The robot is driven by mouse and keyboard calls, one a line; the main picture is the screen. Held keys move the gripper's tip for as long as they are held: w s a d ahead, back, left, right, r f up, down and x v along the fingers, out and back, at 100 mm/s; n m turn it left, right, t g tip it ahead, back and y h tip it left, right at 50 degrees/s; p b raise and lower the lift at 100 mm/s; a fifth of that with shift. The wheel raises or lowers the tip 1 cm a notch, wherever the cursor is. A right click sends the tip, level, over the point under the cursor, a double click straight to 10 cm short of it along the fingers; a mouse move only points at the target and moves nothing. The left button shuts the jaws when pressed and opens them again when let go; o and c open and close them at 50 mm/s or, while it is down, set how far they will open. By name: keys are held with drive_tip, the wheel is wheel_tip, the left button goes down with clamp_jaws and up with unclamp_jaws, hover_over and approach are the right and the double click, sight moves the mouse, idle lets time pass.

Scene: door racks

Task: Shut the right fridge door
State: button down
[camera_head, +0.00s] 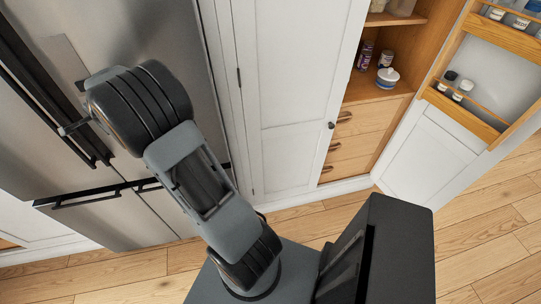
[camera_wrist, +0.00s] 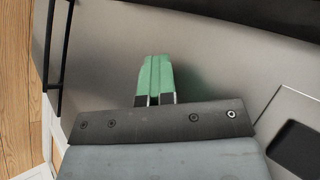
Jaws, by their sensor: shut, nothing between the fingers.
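The right fridge door (camera_head: 165,35) is brushed steel and stands at the left of the head view, partly hidden behind my arm. It looks about flush with the fridge front, but I cannot tell whether a small gap is left. Its steel face (camera_wrist: 215,65) fills most of the wrist view. My gripper (camera_wrist: 155,62) has green fingers pressed together with nothing between them. The fingertips are at or very near the steel face; contact is not clear. In the head view my arm hides most of the gripper.
Dark upright handles (camera_head: 55,90) run along the fridge's middle, and dark drawer handles (camera_head: 95,193) lie below. A white cabinet door (camera_head: 290,90) is right of the fridge. An open pantry door (camera_head: 425,155) with racks stands far right. Wooden floor (camera_head: 490,215) is clear there.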

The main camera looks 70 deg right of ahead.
drive_tip(key=shift+w+d+r, duration=0.1)
drive_tip(key=shift+d+r, duration=0.2)
drive_tip(key=shift+r, duration=0.05)
idle(0.3)
drive_tip(key=s+a+r, duration=0.6)
drive_tip(key=s+a, duration=0.1)
drive_tip(key=a, duration=0.3)
drive_tip(key=s+a+f+n+g, duration=0.1)
drive_tip(key=s+a+n, duration=0.1)
drive_tip(key=s+n, duration=0.4)
drive_tip(key=s+a+f+n+g+y+b, duration=0.1)
drive_tip(key=s+a+f+n+g, duration=0.1)
drive_tip(key=s+n, duration=0.5)
drive_tip(key=s+a+f+n+g+b, duration=0.1)
drive_tip(key=s+n, duration=0.5)
drive_tip(key=s, duration=0.6)
drive_tip(key=shift+a+f+n, duration=0.4)
drive_tip(key=shift+a+f, duration=0.1)
drive_tip(key=shift+a, duration=0.35)
